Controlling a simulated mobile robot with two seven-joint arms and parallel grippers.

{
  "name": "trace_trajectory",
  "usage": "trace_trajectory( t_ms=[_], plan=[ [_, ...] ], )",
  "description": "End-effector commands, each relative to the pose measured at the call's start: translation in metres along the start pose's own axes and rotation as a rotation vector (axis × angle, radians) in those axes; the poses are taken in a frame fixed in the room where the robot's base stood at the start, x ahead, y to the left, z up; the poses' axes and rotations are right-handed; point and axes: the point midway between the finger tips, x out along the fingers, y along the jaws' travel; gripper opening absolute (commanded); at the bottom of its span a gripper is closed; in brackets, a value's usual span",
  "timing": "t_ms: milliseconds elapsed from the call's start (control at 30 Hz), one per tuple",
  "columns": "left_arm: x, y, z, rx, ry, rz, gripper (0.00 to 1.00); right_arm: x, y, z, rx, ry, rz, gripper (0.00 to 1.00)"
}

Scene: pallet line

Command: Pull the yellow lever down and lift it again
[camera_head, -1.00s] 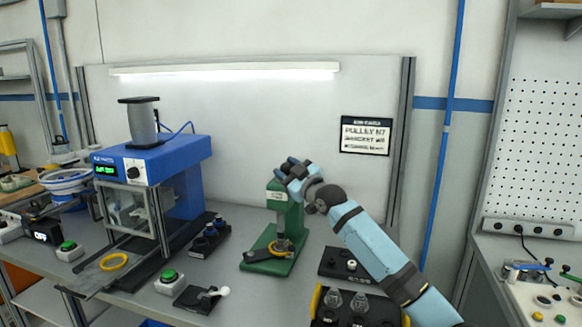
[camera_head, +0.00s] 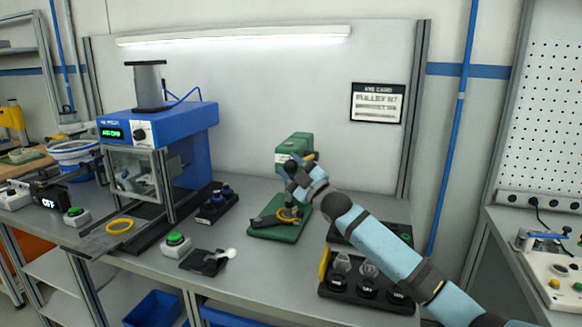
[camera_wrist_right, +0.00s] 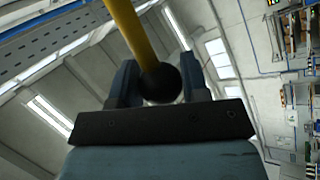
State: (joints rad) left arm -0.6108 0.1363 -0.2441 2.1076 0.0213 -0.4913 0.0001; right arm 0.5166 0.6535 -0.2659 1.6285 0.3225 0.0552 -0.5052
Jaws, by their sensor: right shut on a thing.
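The yellow lever (camera_head: 309,157) sits at the upper right of the green press (camera_head: 296,143), mostly hidden behind my right gripper in the head view. In the wrist view the yellow lever's rod (camera_wrist_right: 132,32) runs up and away from a dark ball knob (camera_wrist_right: 160,84). My right gripper (camera_head: 290,170) is in front of the press, below its top. Its fingers are shut on the knob, one on each side, in the wrist view (camera_wrist_right: 158,85). A yellow ring (camera_head: 290,214) shows at the foot of the press. My left gripper is not in view.
The blue machine (camera_head: 170,117) stands at the left. A green button box (camera_head: 175,244) and a black plate with a white-knobbed handle (camera_head: 204,262) are at the front. A black fixture (camera_head: 335,299) with several pieces lies below my right arm. Bare grey table (camera_head: 245,275) shows between them.

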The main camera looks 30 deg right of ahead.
Motion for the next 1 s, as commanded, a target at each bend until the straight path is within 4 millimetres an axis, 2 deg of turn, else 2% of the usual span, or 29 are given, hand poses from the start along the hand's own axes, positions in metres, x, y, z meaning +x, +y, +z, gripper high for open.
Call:
trace_trajectory(
  t_ms=[33, 233, 267, 333, 733, 867, 1000],
  plan=[
    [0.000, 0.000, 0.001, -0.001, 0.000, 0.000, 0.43, -0.002, -0.007, 0.002, 0.001, -0.003, -0.010, 0.00],
    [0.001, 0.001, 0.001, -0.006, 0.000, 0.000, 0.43, -0.003, -0.009, 0.002, 0.003, -0.005, -0.012, 0.00],
    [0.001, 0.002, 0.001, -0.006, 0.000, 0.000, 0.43, -0.003, -0.009, 0.002, 0.003, -0.005, -0.012, 0.49],
    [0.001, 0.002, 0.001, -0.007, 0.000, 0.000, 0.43, -0.003, -0.009, 0.002, 0.003, -0.005, -0.012, 0.65],
    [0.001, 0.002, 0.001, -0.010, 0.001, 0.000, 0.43, -0.006, -0.005, 0.002, 0.003, -0.004, -0.006, 0.67],
    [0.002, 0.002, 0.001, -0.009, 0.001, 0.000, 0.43, -0.021, -0.006, 0.002, 0.003, -0.004, -0.008, 0.67],
    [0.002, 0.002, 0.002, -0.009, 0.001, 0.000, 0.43, -0.050, -0.006, 0.002, 0.003, -0.005, -0.009, 0.67]
  ],
)
